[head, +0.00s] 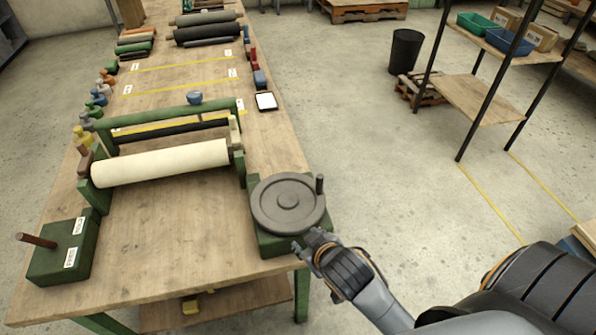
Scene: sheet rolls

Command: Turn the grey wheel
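The grey wheel (289,203) is a round disc with a raised centre and an upright handle peg (320,184) at its right rim. It lies flat on a green base (272,243) at the right front corner of the wooden workbench. My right gripper (304,240) is at the wheel's near edge, its tip against or just beside the rim; I cannot tell whether it touches. Its fingers are small and seen from behind, so their opening is unclear. The peg stands apart from the gripper. My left gripper is not in view.
A green roller frame holds a cream roll (162,163) left of the wheel. A green block (62,250) with a brown peg stands at the bench's left front corner. A shelf (476,100) and black bin (404,52) stand right.

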